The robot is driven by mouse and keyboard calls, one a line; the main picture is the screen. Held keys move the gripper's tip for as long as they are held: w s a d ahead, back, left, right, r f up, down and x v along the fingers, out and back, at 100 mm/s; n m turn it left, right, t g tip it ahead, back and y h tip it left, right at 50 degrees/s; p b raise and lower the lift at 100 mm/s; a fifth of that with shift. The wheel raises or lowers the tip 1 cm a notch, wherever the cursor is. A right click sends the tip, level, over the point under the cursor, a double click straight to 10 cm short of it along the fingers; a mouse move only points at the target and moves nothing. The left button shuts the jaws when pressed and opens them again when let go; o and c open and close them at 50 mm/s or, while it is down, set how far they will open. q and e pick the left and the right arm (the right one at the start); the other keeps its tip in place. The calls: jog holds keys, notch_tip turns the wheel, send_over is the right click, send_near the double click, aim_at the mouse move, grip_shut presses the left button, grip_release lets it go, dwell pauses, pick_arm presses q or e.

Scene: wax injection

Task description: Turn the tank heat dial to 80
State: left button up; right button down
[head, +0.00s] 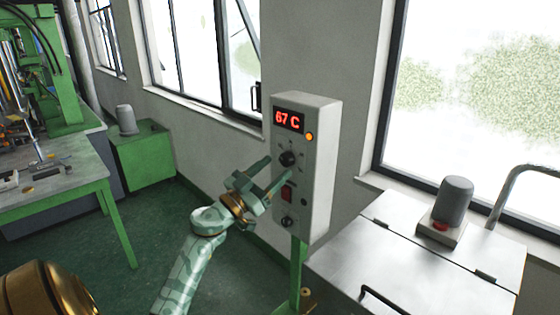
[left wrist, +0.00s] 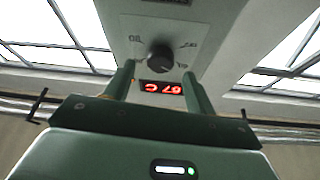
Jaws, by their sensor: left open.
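A grey control box (head: 318,165) stands on a green post. Its red display (head: 289,119) reads 67 C, and it shows upside down in the left wrist view (left wrist: 163,88). A black round dial (head: 288,158) sits below the display, with printed marks around it. My left gripper (head: 280,167) is open in front of the box, its fingers pointing at this dial. In the left wrist view the dial (left wrist: 160,58) lies between and just beyond the fingertips (left wrist: 158,68). Contact cannot be made out. My right gripper is not in view.
Below the dial are a red switch (head: 287,192) and a second black knob (head: 287,222). An orange lamp (head: 309,137) glows beside the display. A metal-topped cabinet (head: 400,250) stands at right, a green workbench (head: 50,195) at left. Green floor lies between.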

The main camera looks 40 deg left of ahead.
aim_at(284, 161)
pick_arm(q)
jog(key=shift+x, duration=1.5)
jog(key=c, duration=1)
jog(key=shift+o, duration=0.2)
jog(key=shift+m, duration=0.3)
